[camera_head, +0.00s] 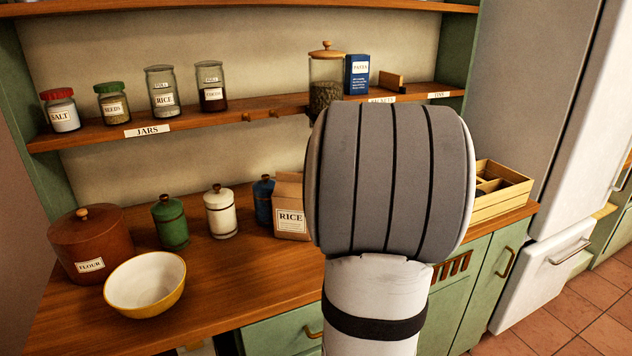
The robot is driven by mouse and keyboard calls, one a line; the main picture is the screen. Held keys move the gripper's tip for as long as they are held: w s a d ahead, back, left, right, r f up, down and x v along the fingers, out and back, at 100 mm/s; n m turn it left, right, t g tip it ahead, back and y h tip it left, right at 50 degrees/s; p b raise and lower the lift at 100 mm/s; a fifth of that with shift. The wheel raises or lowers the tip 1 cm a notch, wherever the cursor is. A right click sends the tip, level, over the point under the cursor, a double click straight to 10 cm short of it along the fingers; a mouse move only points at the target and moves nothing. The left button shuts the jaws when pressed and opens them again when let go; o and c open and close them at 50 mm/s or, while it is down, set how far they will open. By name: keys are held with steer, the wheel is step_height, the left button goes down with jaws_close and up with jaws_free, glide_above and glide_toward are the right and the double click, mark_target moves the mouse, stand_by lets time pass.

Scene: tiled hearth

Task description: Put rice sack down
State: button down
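The rice sack (290,218) is a brown paper package with a white RICE label. It appears upright on or just above the wooden counter (232,283), in front of the blue canister. Its right side is hidden behind my large grey arm link, which fills the middle of the view. My gripper is hidden behind that link, so I cannot see whether it touches or holds the sack.
A flour crock (92,243), a yellow bowl (146,284), and green (170,222), white (221,213) and blue (264,201) canisters stand on the counter. A wooden crate (500,203) is at right. The jar shelf (205,129) runs above. Bare counter lies in front.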

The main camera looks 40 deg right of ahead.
steer(key=c, duration=2.2)
jaws_free()
steer(key=shift+c, duration=2.2)
jaws_free()
